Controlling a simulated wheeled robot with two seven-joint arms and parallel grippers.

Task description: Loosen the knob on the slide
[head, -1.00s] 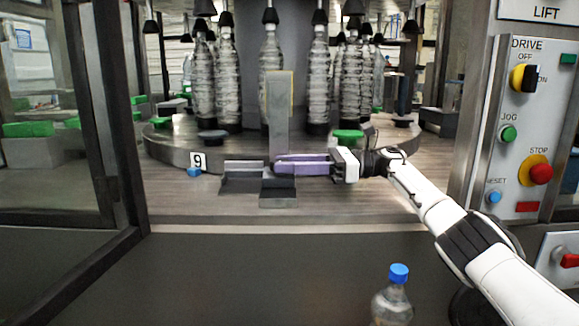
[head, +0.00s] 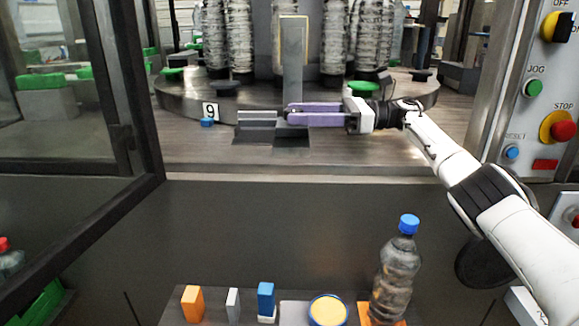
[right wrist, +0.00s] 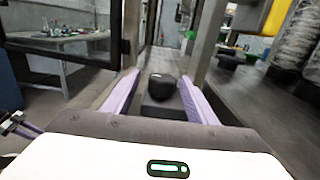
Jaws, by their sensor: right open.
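The slide (head: 257,117) is a grey metal block on a dark base at the front of the machine deck, beside an upright grey post (head: 293,60). My right gripper (head: 287,114) reaches in from the right, with its purple fingers level and their tips at the slide's right end. In the right wrist view, a round black knob (right wrist: 162,87) stands on a dark block between the two open fingers (right wrist: 160,84). A gap shows on both sides of the knob, so the fingers appear not to touch it. In the head view the fingers mostly hide the knob.
A "9" tag (head: 210,111) stands left of the slide. Bottles (head: 335,45) ring the carousel behind. Below, a capped bottle (head: 396,275), a yellow-topped round tin (head: 328,310) and small blocks (head: 193,303) stand on a shelf. A control panel (head: 545,100) is at right.

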